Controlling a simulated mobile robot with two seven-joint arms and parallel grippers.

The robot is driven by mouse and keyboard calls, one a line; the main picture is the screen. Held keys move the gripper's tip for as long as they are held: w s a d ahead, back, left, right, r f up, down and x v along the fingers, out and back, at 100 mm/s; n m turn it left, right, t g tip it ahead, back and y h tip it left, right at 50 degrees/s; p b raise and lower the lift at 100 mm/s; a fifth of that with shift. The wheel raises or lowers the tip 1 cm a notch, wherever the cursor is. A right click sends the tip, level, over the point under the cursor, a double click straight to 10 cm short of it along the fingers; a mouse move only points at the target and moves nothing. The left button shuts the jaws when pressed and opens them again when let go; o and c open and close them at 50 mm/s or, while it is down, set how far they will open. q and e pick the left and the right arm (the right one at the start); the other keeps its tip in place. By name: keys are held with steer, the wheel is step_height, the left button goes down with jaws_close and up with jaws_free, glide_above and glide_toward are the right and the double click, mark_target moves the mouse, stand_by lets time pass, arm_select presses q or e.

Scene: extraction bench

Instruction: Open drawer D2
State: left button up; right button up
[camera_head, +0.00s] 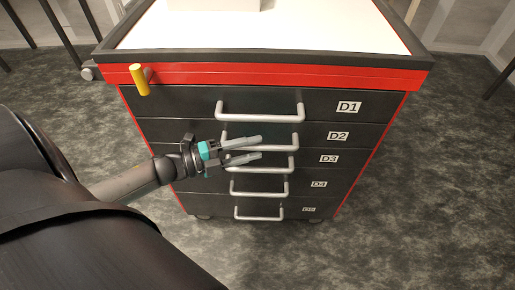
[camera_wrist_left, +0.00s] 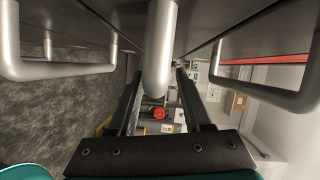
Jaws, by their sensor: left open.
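The dark drawer D2 (camera_head: 315,136) is the second from the top in a red-and-black cabinet and looks shut, flush with its neighbours. Its silver bar handle (camera_head: 285,149) is partly hidden by my left gripper (camera_head: 262,147). My left gripper is open, with one finger above the bar and one below it. In the left wrist view, the D2 handle (camera_wrist_left: 160,50) comes down from the top between the two fingers (camera_wrist_left: 160,100). No contact can be made out. My right gripper is not in view.
The D1 handle (camera_head: 260,118) is just above and the D3 handle (camera_head: 262,173) just below my gripper. Both also flank it in the left wrist view. A yellow-ended lever (camera_head: 139,80) sticks out at the cabinet's upper left. Dark carpet surrounds the cabinet.

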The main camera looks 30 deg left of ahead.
arm_select(q)
steer(key=shift+x, duration=0.95)
jaws_close()
stand_by(0.8)
